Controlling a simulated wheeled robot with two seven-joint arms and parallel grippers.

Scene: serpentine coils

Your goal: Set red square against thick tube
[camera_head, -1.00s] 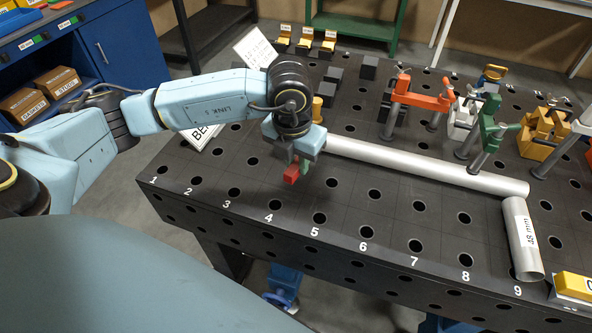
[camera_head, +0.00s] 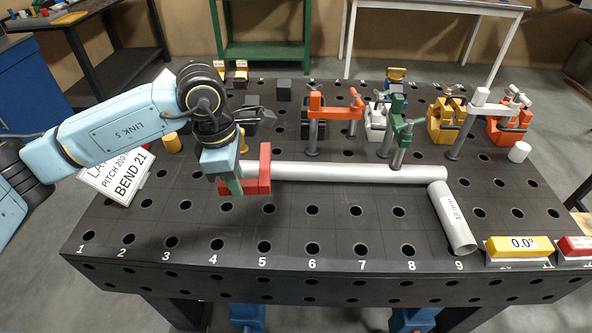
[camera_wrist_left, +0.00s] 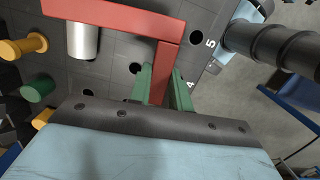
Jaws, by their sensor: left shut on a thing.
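The red square (camera_head: 263,168) is an L-shaped piece; it also shows in the left wrist view (camera_wrist_left: 125,18). My left gripper (camera_head: 234,183) is shut on one leg of it with its green fingers (camera_wrist_left: 165,92). The square is at the left end of a long grey tube (camera_head: 350,173) lying on the table. In the wrist view its long leg passes across the tube's end (camera_wrist_left: 85,42); I cannot tell whether they touch. A shorter grey tube (camera_head: 452,218), labelled 48 mm, lies at the long tube's right end. My right gripper is not in view.
The dark table (camera_head: 330,220) has rows of holes and numbers along its front. Orange (camera_head: 335,112) and green (camera_head: 397,130) clamps stand behind the long tube. A yellow 0.0° block (camera_head: 520,246) is at the front right. The front middle is clear.

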